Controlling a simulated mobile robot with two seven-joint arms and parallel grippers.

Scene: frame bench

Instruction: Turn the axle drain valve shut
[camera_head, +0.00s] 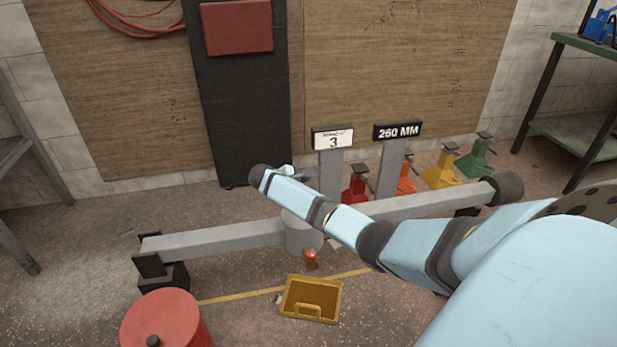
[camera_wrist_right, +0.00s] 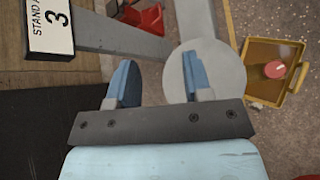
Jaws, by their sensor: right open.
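The axle is a long grey beam (camera_head: 220,238) across the floor area, with a round grey hub (camera_head: 300,236) near its middle. A red knob (camera_head: 311,255), which looks like the drain valve, sits low at the hub's front. In the right wrist view the knob (camera_wrist_right: 275,69) shows at the right, against the yellow pan. My right gripper (camera_head: 290,171) is above and behind the beam, apart from the knob. In the wrist view its blue fingers (camera_wrist_right: 158,64) are spread and empty, one overlapping the hub (camera_wrist_right: 228,68). My left gripper is not in view.
A yellow pan (camera_head: 290,304) lies on the floor below the knob. A red drum (camera_head: 168,325) stands front left. Posts with signs "3" (camera_head: 333,138) and "260 MM" (camera_head: 397,131) rise behind the beam, near several coloured stands (camera_head: 440,172). A green shelf (camera_head: 571,134) is at right.

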